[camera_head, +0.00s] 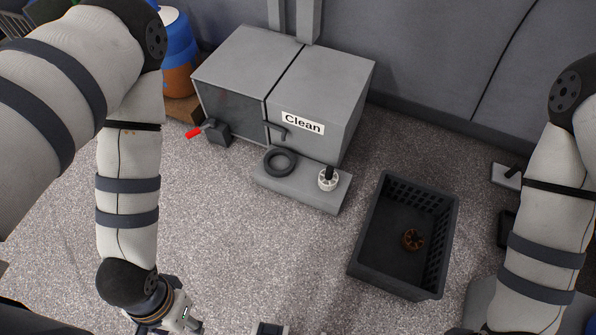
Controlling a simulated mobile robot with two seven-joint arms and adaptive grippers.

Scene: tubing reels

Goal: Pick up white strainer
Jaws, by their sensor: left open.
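The white strainer (328,181) is a small round white piece with slots. It sits on the low grey ledge (305,190) in front of the grey cabinet, near the ledge's right end, with a dark upright piece at its top. My left gripper (190,324) is at the bottom edge, left of centre, only partly in view. It is open and well apart from the strainer, nearer to me. My right arm comes down at the right edge; its gripper is out of the picture.
A dark ring (280,162) lies left of the strainer. The grey cabinet (318,88) labelled "Clean" stands behind. A black crate (364,225) at right holds a brown-orange round part (412,239). A red-tipped lever (194,132) sticks out at left. The speckled floor is clear in the middle.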

